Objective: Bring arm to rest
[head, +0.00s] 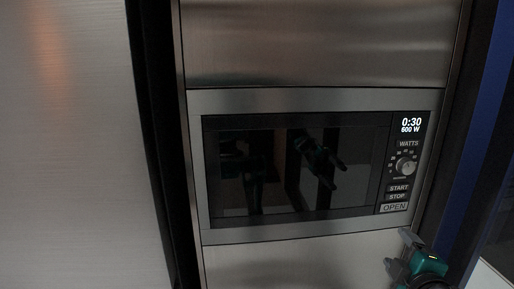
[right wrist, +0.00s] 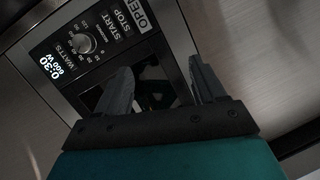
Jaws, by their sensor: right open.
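My right gripper (head: 408,243) shows at the lower right of the head view, just below the microwave's OPEN button. In the right wrist view the gripper (right wrist: 165,85) has its two dark fingers apart with nothing between them. The built-in microwave (head: 290,236) is shut, and its display (head: 411,125) reads 0:30 and 600 W. In the right wrist view the microwave's control panel (right wrist: 105,22) appears turned on its side beyond the fingers. Whether the gripper touches the front cannot be told. My left gripper is not directly in view.
Steel panels lie above (head: 310,45) and below (head: 290,262) the microwave. A large pale steel door (head: 65,150) fills the left. A dark blue upright (head: 484,130) stands at the right. The dark microwave glass (head: 235,190) reflects my arms.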

